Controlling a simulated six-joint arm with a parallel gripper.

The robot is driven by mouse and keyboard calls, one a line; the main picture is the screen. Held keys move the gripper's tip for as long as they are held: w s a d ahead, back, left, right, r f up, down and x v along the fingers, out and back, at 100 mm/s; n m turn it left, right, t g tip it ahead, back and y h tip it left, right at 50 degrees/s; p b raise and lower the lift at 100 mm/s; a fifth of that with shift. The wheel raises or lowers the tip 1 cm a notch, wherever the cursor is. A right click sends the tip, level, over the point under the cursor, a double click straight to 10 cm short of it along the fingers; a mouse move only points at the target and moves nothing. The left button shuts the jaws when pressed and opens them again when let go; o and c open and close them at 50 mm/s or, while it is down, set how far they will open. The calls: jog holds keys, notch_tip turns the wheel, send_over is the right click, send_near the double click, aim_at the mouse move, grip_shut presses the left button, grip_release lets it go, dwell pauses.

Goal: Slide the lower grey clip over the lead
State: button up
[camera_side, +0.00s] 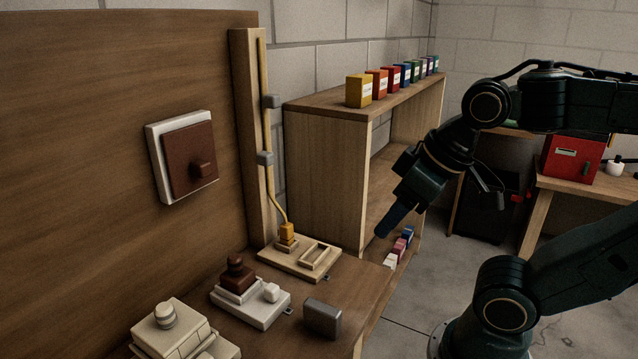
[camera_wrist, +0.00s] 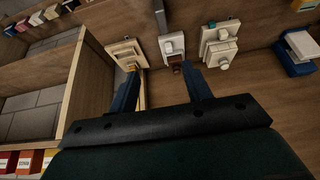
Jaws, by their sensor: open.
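The lower grey clip (camera_side: 264,158) sits on the tall wooden post (camera_side: 246,140), at its right side. The yellow lead (camera_side: 269,190) runs down the post and bends into a yellow plug (camera_side: 287,230) on a light wooden base. In the side view I cannot tell whether the clip covers the lead. The upper grey clip (camera_side: 271,101) is higher on the post. My gripper (camera_side: 393,222) points down to the left, well right of the post and clips. In the wrist view my gripper (camera_wrist: 160,85) has its fingers apart, with nothing held. I cannot make out the clips there.
A wooden shelf unit (camera_side: 325,180) with several coloured boxes on top stands between the post and my arm. The bench (camera_side: 240,335) holds a dark red knob on a white base (camera_side: 250,308), a grey block (camera_side: 322,318) and a cream fixture (camera_side: 180,338).

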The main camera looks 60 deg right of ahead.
jog(key=shift+c, duration=0.4)
jog(key=shift+w+r, duration=0.15)
jog(key=c, duration=0.7)
jog(key=shift+w+d+r, duration=0.15)
jog(key=shift+w+r, duration=0.05)
jog(key=shift+w, duration=0.1)
grip_shut()
jog(key=w+d+r+h, duration=0.2)
jog(key=w+r, duration=0.1)
jog(key=w, duration=0.5)
jog(key=w+d+r+h, duration=0.1)
jog(key=w+r, duration=0.3)
jog(key=w, duration=0.4)
jog(key=w+a+f+m+g+h, duration=0.1)
jog(key=w+a+h, duration=0.1)
jog(key=w, duration=1.2)
jog(key=shift+a+f+h, duration=0.15)
jog(key=shift+a+h, duration=0.15)
jog(key=shift+h, duration=0.1)
